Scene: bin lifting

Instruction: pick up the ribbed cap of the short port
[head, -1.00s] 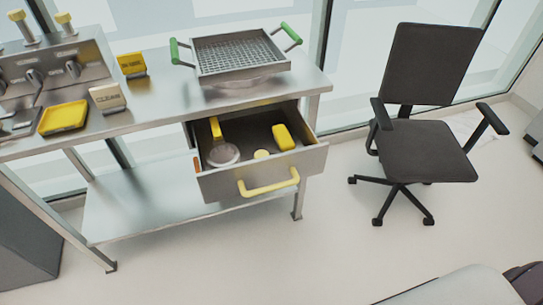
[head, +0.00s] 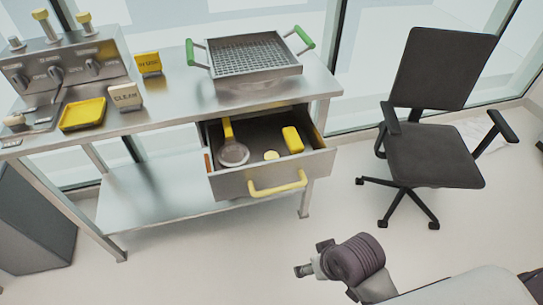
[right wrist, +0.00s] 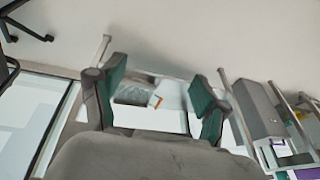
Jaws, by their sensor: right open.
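A panel (head: 75,68) at the left end of the steel table carries upright ports in the head view. One has a tall post with a yellow cap (head: 40,14); another is shorter with a yellow cap (head: 84,17). A small grey-topped post (head: 15,43) stands at the far left. Ribs on the caps are too small to make out. My right gripper (right wrist: 165,72) is open and empty in the right wrist view, its green-padded fingers apart, far from the caps. My right arm (head: 355,262) shows at the lower right of the head view. My left gripper is out of view.
A basket (head: 254,73) with green handles stands on the table. A yellow tray (head: 82,114) and two signs stand near the panel. The open drawer (head: 262,181) juts out, holding several items. A black chair (head: 435,155) stands right. The floor between is clear.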

